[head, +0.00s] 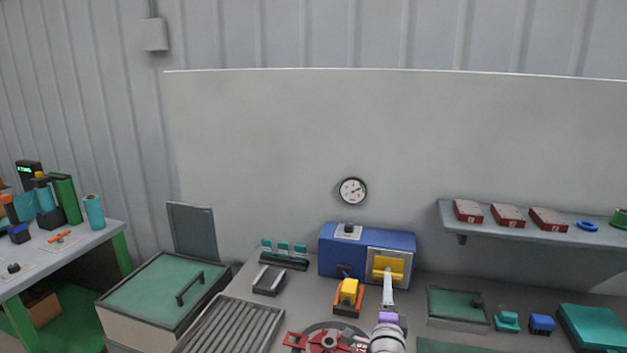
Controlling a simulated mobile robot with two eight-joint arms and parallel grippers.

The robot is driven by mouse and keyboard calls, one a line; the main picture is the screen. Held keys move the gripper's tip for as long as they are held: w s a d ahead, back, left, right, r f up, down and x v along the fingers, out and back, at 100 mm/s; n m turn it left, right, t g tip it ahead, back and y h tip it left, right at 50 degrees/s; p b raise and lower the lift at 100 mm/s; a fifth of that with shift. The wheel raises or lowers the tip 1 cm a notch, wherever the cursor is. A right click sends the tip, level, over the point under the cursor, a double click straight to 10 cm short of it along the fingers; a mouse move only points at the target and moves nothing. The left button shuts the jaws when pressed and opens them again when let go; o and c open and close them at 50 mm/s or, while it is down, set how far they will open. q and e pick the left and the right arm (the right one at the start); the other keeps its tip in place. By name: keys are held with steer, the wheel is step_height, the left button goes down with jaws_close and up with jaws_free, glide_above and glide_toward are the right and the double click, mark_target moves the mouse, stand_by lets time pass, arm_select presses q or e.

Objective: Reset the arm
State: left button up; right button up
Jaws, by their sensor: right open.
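My right arm comes up from the bottom edge, right of centre, with a grey ribbed wrist and a purple band. My right gripper (388,282) is a narrow pale shape pointing away from me. It is open, and I see nothing held in it. Its tip lies in front of the lower edge of a yellow part (389,264) on the pale front panel of a blue box (343,256). I cannot tell whether they touch. My left gripper is not in view.
A yellow block on an orange base (348,296) and a red fixture (322,342) are left of my arm. A green-topped tray (456,307), teal block (507,321) and blue block (541,323) are right. A wall shelf (530,235) holds red boxes.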

steer(key=s+a+f+n+g+y+b, duration=0.1)
steer(key=s+a+f+n+g+y, duration=0.15)
steer(key=s+n, duration=0.35)
steer(key=s+a+f+n+g+y, duration=0.2)
steer(key=s+a+f+n+y, duration=0.15)
steer(key=s+n, duration=0.3)
arm_select(q)
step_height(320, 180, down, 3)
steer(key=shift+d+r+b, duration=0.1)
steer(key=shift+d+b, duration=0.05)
steer(key=shift+b, duration=0.3)
arm_select(e)
steer(key=s+d+f+n+g, duration=0.2)
steer(key=s+f, duration=0.2)
steer(key=s, duration=0.3)
steer(key=s+d+f+n+g+h, duration=0.1)
steer(key=s+d+f+n+g, duration=0.1)
steer(key=s, duration=0.6)
steer(key=s+d+f+n+g+h, duration=0.1)
steer(key=s+d+f+n+g, duration=0.1)
steer(key=s+f, duration=0.5)
steer(key=shift+s+d+n+g, duration=0.2)
steer(key=shift+s+n+g, duration=0.35)
steer(key=shift+g, duration=0.6)
